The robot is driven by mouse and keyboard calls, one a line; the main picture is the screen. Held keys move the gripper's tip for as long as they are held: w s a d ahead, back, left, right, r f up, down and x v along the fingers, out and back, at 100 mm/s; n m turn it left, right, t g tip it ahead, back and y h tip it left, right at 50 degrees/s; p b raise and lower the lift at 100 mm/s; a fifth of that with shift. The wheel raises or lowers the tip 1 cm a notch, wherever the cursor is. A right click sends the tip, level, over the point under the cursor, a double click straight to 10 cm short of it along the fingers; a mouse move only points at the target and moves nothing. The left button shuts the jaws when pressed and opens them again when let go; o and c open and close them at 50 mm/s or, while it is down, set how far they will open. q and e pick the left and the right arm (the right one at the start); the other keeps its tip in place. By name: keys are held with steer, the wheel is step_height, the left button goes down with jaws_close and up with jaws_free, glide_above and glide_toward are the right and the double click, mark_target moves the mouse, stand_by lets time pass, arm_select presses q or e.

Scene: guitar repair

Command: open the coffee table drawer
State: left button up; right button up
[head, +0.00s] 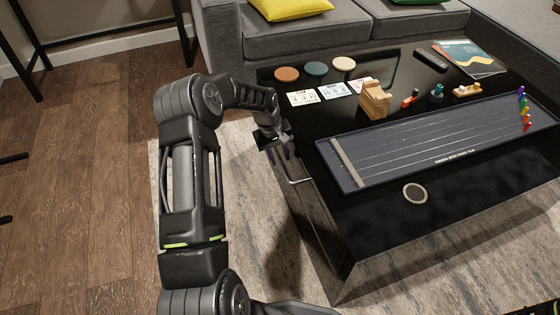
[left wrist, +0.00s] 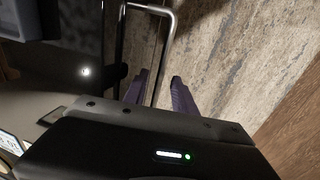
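The black coffee table (head: 450,205) stands at the right in the head view. A metal bar handle (head: 298,181) sticks out from its left side, where the dark drawer front is hard to make out. In the left wrist view the handle (left wrist: 166,42) is a bent bar running down between two purple fingers. My left gripper (head: 279,154) is beside that side of the table. Its fingers (left wrist: 160,88) are apart, one on each side of the bar, with gaps showing. My right gripper is not in view.
A long grey board (head: 430,142) with strings lies on the table. Round coasters (head: 316,68), cards (head: 334,90), a wooden block (head: 375,100) and a remote (head: 431,60) are behind it. A grey sofa (head: 300,35) stands behind. The rug and floor (head: 80,180) at left are clear.

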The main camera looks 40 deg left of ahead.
arm_select(q)
steer(key=shift+w+d+f, duration=0.1)
steer(key=shift+f, duration=0.6)
jaws_close()
stand_by(1.0)
